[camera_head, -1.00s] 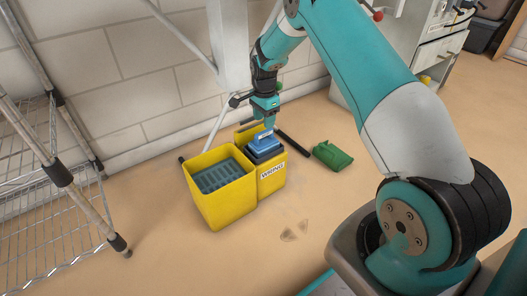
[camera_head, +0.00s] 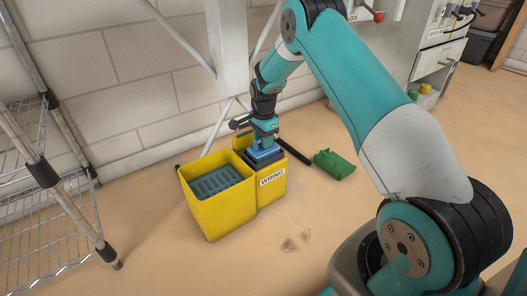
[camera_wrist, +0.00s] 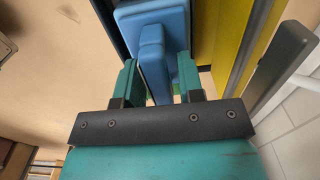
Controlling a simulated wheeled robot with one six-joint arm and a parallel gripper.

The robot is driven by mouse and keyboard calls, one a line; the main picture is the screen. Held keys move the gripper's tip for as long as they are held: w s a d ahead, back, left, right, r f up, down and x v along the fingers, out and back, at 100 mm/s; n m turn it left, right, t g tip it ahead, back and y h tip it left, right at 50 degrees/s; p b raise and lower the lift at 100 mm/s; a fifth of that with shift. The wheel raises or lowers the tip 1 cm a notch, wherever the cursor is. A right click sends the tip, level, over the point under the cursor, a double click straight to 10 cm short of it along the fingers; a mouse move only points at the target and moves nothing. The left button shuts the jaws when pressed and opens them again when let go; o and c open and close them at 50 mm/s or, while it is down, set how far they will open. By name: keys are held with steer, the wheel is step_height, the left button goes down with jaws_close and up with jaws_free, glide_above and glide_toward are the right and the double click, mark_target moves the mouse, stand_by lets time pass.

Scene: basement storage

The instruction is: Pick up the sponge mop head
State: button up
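The blue sponge mop head (camera_head: 264,154) sits in the right part of the yellow wringer bucket (camera_head: 222,212), which is marked WRING. My gripper (camera_head: 264,140) points down right above the mop head. In the wrist view, the mop head's raised blue grip (camera_wrist: 154,58) lies between the two teal fingers of my gripper (camera_wrist: 160,78). The fingers are apart, one on each side of the grip, with a gap seen on the right side. My gripper hides part of the mop head's top in the head view.
The bucket's left part holds a dark grey grate (camera_head: 216,181). A green object (camera_head: 334,164) and a dark bar (camera_head: 294,152) lie on the floor to the right. A wire shelf (camera_head: 50,225) stands at left. The floor in front is clear.

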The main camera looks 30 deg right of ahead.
jaws_close()
step_height(320, 180, up, 10)
steer(key=p, duration=0.6)
steer(key=shift+r, duration=0.1)
steer(key=shift+c, duration=2.4)
jaws_free()
jaws_close()
